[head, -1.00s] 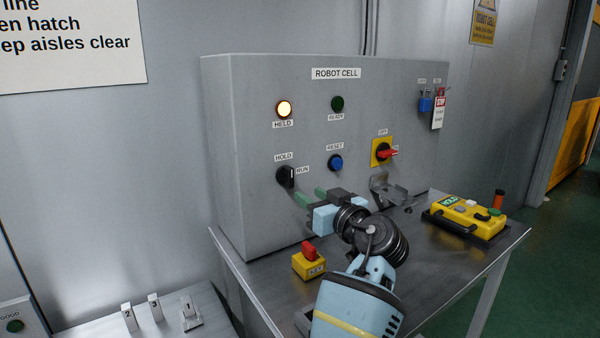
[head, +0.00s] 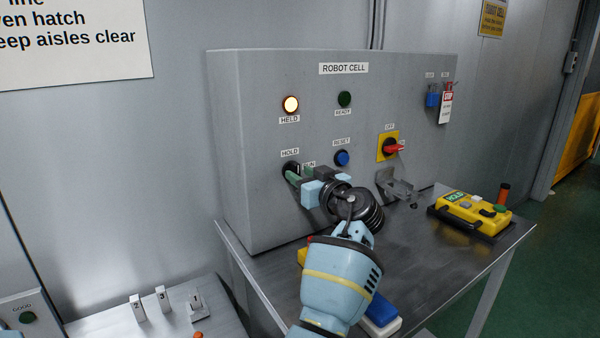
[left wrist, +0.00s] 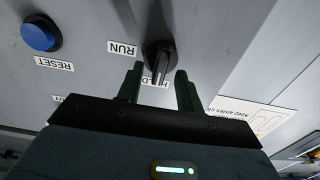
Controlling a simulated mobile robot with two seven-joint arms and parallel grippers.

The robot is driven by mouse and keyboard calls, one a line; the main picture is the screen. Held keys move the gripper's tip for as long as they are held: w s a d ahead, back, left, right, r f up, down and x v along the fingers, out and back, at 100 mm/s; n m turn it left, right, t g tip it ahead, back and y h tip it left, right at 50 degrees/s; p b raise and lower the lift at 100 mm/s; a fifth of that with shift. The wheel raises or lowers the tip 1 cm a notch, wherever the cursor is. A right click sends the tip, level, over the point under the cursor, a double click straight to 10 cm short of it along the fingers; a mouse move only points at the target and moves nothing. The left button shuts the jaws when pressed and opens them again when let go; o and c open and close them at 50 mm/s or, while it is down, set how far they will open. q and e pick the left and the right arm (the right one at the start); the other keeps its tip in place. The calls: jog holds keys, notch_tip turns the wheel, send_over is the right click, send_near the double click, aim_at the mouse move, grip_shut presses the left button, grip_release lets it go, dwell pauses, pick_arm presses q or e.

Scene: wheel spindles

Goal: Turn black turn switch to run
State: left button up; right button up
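The black turn switch (head: 290,168) is on the grey ROBOT CELL panel, between the HOLD and RUN labels. It also shows in the left wrist view (left wrist: 158,60), its grip pointing toward the partly hidden HOLD label. My left gripper (head: 297,174) is at the switch. In the left wrist view its two green fingers (left wrist: 159,70) are open, one on each side of the switch, with gaps visible. The RUN label (left wrist: 122,48) lies beside the switch. My right gripper is not in view.
The HELD lamp (head: 291,104) glows; the READY lamp (head: 344,99) is dark. A blue RESET button (head: 342,158) and red rotary switch (head: 393,148) are to the right. A yellow pendant (head: 472,212) lies on the metal table (head: 420,250). My arm partly hides a yellow box (head: 302,256).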

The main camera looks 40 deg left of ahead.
pick_arm(q)
jog(key=shift+w+a, duration=0.2)
jog(key=shift+a, duration=0.15)
jog(key=shift+c, duration=0.5)
grip_shut()
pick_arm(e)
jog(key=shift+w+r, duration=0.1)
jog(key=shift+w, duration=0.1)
